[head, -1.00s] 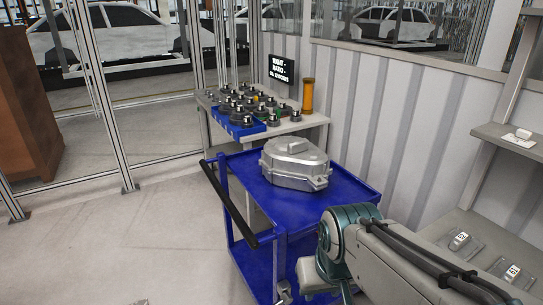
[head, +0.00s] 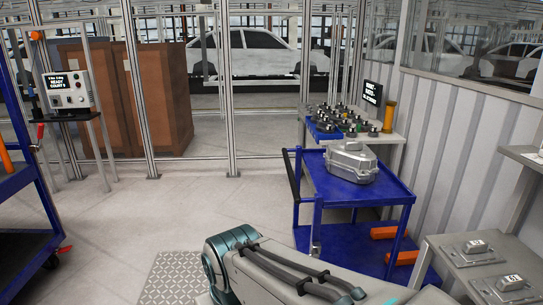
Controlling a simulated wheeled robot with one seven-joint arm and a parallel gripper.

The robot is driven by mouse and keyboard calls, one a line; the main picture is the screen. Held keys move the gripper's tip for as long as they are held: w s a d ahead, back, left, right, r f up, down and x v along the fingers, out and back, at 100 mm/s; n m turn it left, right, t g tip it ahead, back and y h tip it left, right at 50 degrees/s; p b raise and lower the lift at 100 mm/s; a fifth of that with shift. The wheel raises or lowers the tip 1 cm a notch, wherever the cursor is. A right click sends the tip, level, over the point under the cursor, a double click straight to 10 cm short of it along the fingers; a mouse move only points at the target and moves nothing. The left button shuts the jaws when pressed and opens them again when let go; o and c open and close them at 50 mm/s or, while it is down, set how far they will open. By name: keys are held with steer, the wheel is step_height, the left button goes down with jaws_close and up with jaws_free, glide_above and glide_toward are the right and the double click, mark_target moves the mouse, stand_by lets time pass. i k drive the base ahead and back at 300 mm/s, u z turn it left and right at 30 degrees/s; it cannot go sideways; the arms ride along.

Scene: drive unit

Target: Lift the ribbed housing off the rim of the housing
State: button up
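The ribbed housing (head: 351,154) is a silver-grey metal casing on the top shelf of a blue cart (head: 385,191), right of centre in the head view. Its upper part sits on a flanged lower part (head: 352,174); I cannot tell a clear gap between them at this size. My arm crosses the bottom of the view, well in front of the cart and apart from the housing. My gripper is outside the picture.
Behind the cart, a table (head: 384,138) holds a blue tray of gears, an orange cylinder (head: 389,117) and a dark display (head: 372,92). A grey bench (head: 470,262) stands at right. Another blue cart (head: 22,181) is at left. Open floor (head: 215,205) lies between.

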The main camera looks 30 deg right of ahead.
mark_target(355, 156)
steer(key=z, duration=0.05)
steer(key=i, duration=2.25)
steer(key=z, duration=1.3)
steer(key=i, duration=0.85)
steer(key=z, duration=1.4)
steer(key=i, duration=0.45)
steer(key=z, duration=0.45)
